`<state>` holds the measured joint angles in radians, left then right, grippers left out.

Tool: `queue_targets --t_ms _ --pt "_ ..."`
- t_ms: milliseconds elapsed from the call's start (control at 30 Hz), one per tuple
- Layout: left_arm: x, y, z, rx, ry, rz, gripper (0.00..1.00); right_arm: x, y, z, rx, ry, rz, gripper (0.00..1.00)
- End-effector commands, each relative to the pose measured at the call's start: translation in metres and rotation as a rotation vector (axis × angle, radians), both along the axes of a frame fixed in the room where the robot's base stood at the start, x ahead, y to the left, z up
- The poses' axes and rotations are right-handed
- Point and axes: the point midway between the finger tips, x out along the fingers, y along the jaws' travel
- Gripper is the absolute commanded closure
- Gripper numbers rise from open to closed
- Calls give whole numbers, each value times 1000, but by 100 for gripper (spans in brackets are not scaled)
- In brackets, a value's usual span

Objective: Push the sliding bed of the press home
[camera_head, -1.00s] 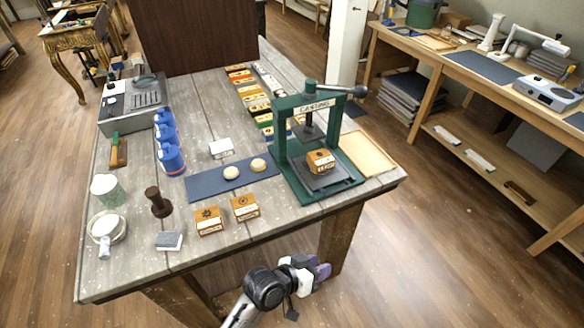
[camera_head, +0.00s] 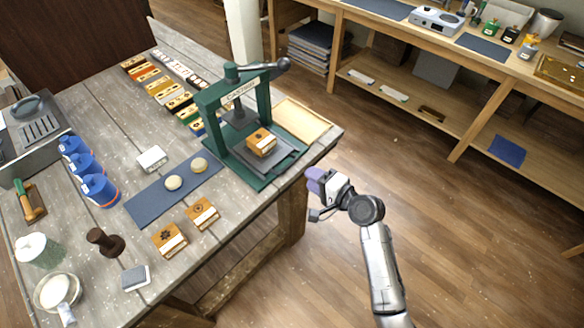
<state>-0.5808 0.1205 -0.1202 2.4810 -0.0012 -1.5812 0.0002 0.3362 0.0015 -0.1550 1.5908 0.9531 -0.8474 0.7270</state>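The green press (camera_head: 264,103) stands near the right end of the wooden table. Its sliding bed (camera_head: 286,157) is a dark grey plate on a green base, pulled out toward the table's front edge. A wooden block with a dark mark (camera_head: 261,139) sits on the bed, in front of the press's upright frame. My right gripper (camera_head: 311,195) is beyond the table's front right edge, close to the press base but apart from it. Its purple-tipped fingers point left toward the table; I cannot tell whether they are open. My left gripper is not in view.
Two wooden blocks (camera_head: 170,239) and a dark stamp (camera_head: 104,242) lie along the front. A blue mat (camera_head: 148,207) bears two round pale pieces. Blue containers (camera_head: 101,190) stand at left. A pale board (camera_head: 302,120) lies right of the press. Floor right of the table is clear.

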Motion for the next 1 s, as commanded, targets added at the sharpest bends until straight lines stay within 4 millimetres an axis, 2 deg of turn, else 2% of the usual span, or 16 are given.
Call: queue_targets --t_ms 200,400,600,967,1000 --pt "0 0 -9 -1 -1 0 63 27 28 -10 1 1 0 62" --pt "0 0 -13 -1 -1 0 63 43 44 -15 -1 0 0 62" --pt "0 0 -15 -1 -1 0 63 50 52 -16 -3 -2 0 62" --pt "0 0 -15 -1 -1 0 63 52 54 -17 -4 -1 0 62" --pt "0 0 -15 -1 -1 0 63 52 54 -17 -3 0 -1 66"
